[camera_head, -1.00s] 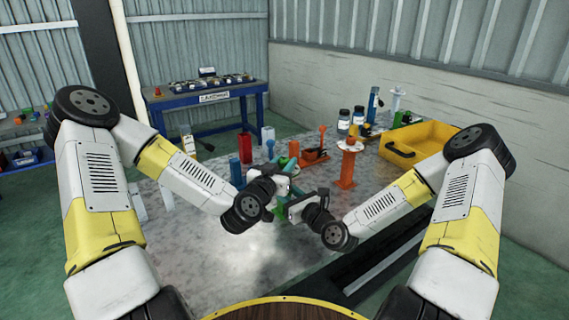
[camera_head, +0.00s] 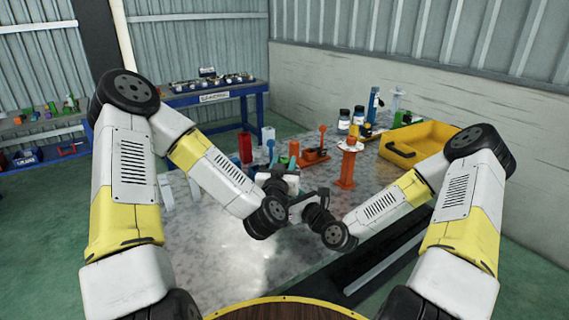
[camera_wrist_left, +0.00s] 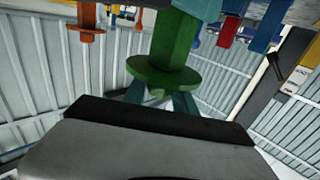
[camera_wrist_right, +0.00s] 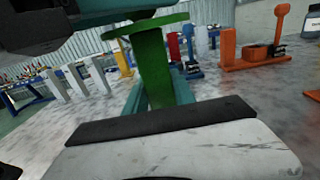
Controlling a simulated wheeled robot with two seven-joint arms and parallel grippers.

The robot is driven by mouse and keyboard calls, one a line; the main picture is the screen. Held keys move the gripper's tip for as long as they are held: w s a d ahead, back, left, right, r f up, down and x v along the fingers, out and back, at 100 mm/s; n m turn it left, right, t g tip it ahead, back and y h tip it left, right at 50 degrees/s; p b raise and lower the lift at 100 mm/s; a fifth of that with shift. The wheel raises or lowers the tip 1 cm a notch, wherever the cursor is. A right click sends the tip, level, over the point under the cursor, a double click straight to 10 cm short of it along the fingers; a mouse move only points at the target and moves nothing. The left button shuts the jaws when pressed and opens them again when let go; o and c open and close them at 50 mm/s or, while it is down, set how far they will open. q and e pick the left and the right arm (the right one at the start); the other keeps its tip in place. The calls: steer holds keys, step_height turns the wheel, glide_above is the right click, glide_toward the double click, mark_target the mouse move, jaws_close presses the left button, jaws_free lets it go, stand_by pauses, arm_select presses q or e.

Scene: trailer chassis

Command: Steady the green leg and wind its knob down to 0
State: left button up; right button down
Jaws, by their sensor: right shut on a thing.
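The green leg (camera_wrist_right: 150,65) stands upright in the right wrist view, with a green disc at its top. My right gripper (camera_wrist_right: 158,95) has its teal fingers around the post and is shut on it below the disc. The leg and disc (camera_wrist_left: 163,78) also show in the left wrist view, seen upside down. My left gripper (camera_wrist_left: 160,95) has its fingers at the disc's knob side. The disc hides their tips and the knob, so its grip cannot be judged. In the head view both grippers meet over the table, the left one (camera_head: 288,182) beyond the right, hiding the leg.
An orange leg (camera_head: 346,168) stands to the right on the grey table (camera_head: 225,265). A red block (camera_head: 245,147) and an orange clamp piece (camera_head: 314,156) stand behind the grippers. A yellow tray (camera_head: 425,137) lies at the right. The table front is clear.

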mark_target(284, 159)
arm_select(q)
steer(key=o, duration=0.4)
steer(key=shift+r, duration=0.1)
arm_select(e)
steer(key=shift+f, duration=0.15)
arm_select(q)
step_height(284, 159, up, 10)
steer(key=shift+r, duration=0.1)
stand_by(0.5)
arm_select(e)
steer(key=c, duration=0.8)
jaws_free()
steer(key=shift+o, duration=0.2)
steer(key=shift+d, duration=0.1)
steer(key=shift+v, duration=3.95)
